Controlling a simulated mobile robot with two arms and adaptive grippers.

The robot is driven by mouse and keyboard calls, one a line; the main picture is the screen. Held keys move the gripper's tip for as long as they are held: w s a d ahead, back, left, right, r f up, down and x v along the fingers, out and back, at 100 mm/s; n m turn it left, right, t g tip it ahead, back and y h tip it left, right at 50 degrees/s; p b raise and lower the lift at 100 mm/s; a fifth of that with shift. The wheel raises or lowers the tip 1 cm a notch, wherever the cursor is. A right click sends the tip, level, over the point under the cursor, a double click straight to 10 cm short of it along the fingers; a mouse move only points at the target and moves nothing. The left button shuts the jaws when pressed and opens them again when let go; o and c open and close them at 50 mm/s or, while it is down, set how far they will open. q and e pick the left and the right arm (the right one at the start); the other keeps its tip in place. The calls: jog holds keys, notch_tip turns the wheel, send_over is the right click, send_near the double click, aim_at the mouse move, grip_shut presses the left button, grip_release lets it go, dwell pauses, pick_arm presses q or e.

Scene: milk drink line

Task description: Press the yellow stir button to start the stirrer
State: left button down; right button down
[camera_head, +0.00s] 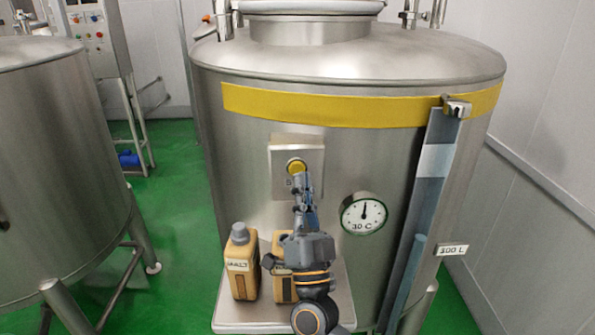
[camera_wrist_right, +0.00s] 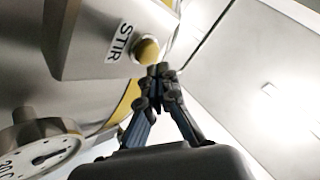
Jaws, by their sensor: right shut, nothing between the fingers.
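The yellow stir button (camera_head: 296,167) sits on a metal box (camera_head: 283,152) on the front of the steel tank (camera_head: 240,150). In the right wrist view the button (camera_wrist_right: 147,50) shows beside a "STIR" label (camera_wrist_right: 120,42). My right gripper (camera_head: 301,178) is shut and empty, its fingertips just below the button in the head view. In the right wrist view its fingertips (camera_wrist_right: 159,71) are close to the button's edge. I cannot tell whether they touch it. My left gripper is not in view.
A round dial (camera_head: 363,213) is right of the button box. Two tan containers, one being the left jug (camera_head: 241,265), stand on a metal shelf (camera_head: 230,317) below. A level gauge (camera_head: 425,190) runs down the tank's right side. Another tank (camera_head: 60,170) stands left.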

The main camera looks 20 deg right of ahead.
jog(key=shift+w, duration=0.1)
dwell(0.5)
jog(key=shift+w+d, duration=0.15)
jog(key=shift+w, duration=0.4)
dwell(0.4)
jog(key=shift+s, duration=0.7)
jog(key=s+a+p, duration=0.1)
jog(key=s+a, duration=0.1)
jog(key=s, duration=0.3)
jog(key=shift+s+p, duration=0.35)
dwell(0.4)
